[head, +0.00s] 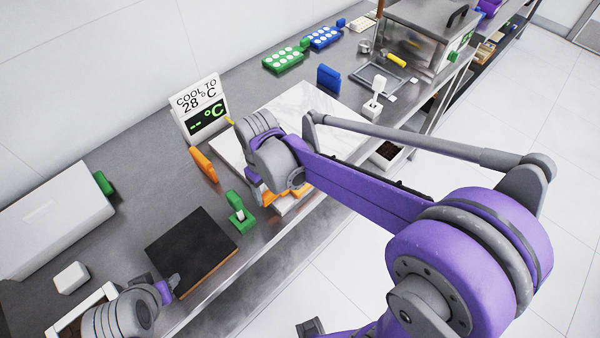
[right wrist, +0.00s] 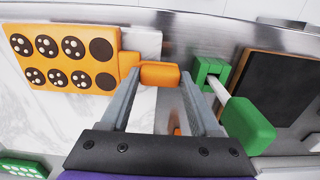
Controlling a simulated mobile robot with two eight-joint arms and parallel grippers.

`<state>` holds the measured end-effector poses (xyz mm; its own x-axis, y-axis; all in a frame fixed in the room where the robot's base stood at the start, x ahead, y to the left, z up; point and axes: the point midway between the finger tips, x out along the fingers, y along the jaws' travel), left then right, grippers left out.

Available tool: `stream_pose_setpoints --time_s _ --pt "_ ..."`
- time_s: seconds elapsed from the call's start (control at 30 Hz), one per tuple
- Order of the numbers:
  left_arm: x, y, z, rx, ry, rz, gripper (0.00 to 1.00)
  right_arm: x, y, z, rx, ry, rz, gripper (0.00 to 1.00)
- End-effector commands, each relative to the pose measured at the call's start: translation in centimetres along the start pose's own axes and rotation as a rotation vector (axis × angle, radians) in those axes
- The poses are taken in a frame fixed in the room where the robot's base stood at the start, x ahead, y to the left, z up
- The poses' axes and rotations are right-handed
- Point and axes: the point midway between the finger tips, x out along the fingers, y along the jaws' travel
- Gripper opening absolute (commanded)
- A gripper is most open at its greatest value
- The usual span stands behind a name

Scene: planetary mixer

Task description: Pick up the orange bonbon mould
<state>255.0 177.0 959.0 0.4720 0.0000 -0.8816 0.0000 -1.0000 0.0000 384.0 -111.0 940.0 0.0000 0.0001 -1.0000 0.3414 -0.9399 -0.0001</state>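The orange bonbon mould (right wrist: 68,58) shows in the right wrist view, with rows of round cavities, several of them dark with pale dots. Its block-shaped orange grip (right wrist: 160,75) sits between my right fingertips (right wrist: 160,72), with no clear gap on either side, so the gripper looks shut on it. In the head view the mould (head: 292,203) is mostly hidden behind my right gripper (head: 268,196), at the front edge of the white marble slab (head: 318,103). I cannot tell whether it touches the slab. My left gripper (head: 170,286) is low at the left; its finger opening is unclear.
A green-handled tool (head: 240,214) and a dark board (head: 192,250) stand close left of the right gripper. An orange block (head: 203,163) and the temperature sign (head: 202,108) are behind. Green (head: 284,61) and blue (head: 325,38) moulds lie farther back.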

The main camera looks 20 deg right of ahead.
Motion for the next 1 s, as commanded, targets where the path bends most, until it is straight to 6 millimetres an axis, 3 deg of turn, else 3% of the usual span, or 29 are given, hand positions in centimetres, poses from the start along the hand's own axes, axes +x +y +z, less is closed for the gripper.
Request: stream_pose_setpoints --time_s 0.03,0.27,0.67,1.0 --pt "0.0 0.0 0.0 0.000 0.000 0.000 0.50 0.0 0.0 0.0 0.000 0.000 0.000 0.40" --pt "0.0 0.0 0.0 0.000 0.000 0.000 0.50 0.0 0.0 0.0 0.000 0.000 0.000 0.00" --pt "-0.1 0.0 -0.1 0.000 0.001 0.000 0.50 -1.0 0.0 0.0 0.000 0.000 0.001 0.00" --pt "-0.5 0.0 -0.6 0.000 0.006 0.000 0.50 -7.2 0.0 0.0 0.000 0.000 0.001 0.00"
